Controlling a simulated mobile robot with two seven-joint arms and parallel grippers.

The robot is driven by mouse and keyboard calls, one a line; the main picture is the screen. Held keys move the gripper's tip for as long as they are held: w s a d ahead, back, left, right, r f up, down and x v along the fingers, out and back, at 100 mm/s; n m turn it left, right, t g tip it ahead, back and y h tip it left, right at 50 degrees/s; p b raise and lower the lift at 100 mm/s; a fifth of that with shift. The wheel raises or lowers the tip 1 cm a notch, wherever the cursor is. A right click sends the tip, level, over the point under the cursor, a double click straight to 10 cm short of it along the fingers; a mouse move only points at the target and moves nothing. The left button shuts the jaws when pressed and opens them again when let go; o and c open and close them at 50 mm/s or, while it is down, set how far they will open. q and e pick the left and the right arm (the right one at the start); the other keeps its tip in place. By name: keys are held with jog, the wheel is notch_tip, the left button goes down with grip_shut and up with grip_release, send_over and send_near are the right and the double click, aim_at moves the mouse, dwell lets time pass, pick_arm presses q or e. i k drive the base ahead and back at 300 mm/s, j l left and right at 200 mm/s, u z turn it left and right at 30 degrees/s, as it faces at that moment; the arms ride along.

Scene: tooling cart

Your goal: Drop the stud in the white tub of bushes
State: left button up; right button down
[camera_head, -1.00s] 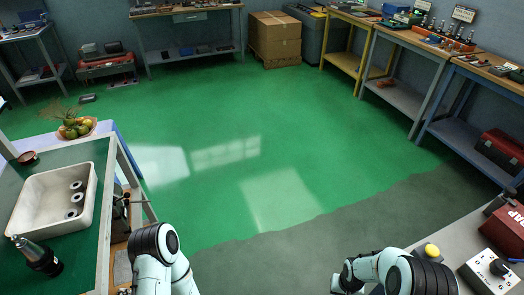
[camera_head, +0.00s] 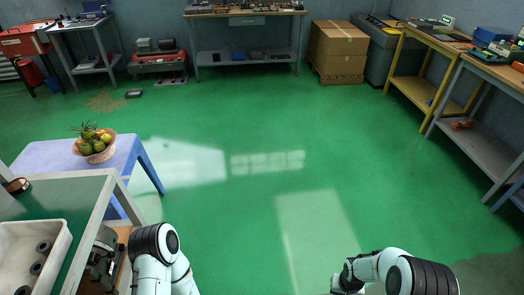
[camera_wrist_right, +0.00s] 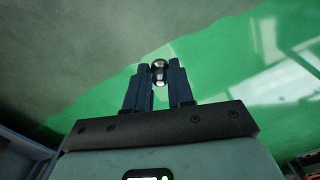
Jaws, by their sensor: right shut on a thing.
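The white tub (camera_head: 62,240) is cut off at the lower left of the head view, on a green-topped bench (camera_head: 75,192). Dark-holed grey bushes (camera_head: 43,246) lie inside it. My right gripper (camera_wrist_right: 160,75) is shut on the stud (camera_wrist_right: 158,70), a small shiny metal piece between its fingertips, held over the floor in the right wrist view. In the head view my right arm shows at the bottom right, well away from the tub, and its fingers are hidden. My left arm shows at the bottom left beside the bench; its gripper is not visible.
A basket of fruit (camera_head: 95,147) sits on a blue-covered table (camera_head: 45,156) beyond the bench. Cardboard boxes (camera_head: 338,50), a yellow bench (camera_head: 410,88) and other workbenches line the back and right. The green floor (camera_head: 240,200) between is wide and clear.

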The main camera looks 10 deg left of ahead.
aim_at(17, 267)
jog(key=i+u, duration=0.4)
jog(key=i, duration=0.2)
jog(key=i+l+u, duration=0.15)
jog(key=i+u, duration=0.2)
jog(key=i, duration=0.3)
jog(key=i+u, duration=0.15)
jog(key=u, duration=0.3)
jog(key=i+u, duration=0.2)
jog(key=u, duration=0.2)
jog(key=i+l+u, duration=0.15)
jog(key=u, duration=1.85)
